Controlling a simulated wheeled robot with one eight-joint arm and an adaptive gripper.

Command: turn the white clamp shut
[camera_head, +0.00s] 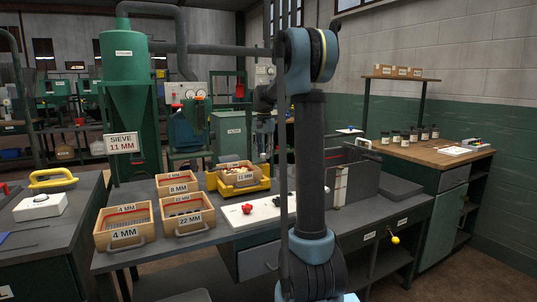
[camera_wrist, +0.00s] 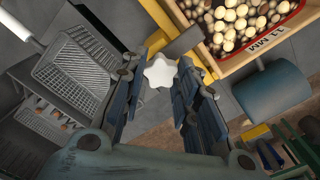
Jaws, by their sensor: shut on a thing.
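The white clamp is a star-shaped knob (camera_wrist: 160,71) in the wrist view, beside the yellow frame (camera_wrist: 183,44) that carries the 11 MM sieve (camera_wrist: 266,43). My gripper (camera_wrist: 160,76) has one blue-grey finger on each side of the knob, near the fingertips, and is shut on it. The sieve holds many pale round stones. In the head view the yellow shaker (camera_head: 247,188) with the 11 MM sieve stands on the bench, left of my arm. I cannot make out the clamp there, and my gripper is not clear behind my arm.
Wooden sieves marked 4 MM (camera_head: 124,234) and 22 MM (camera_head: 187,222) stand on the bench's left side. A white panel with a red knob (camera_head: 247,209) lies in front of the shaker. In the wrist view, a grey basket (camera_wrist: 77,70) is left and a blue-grey pan (camera_wrist: 272,91) right.

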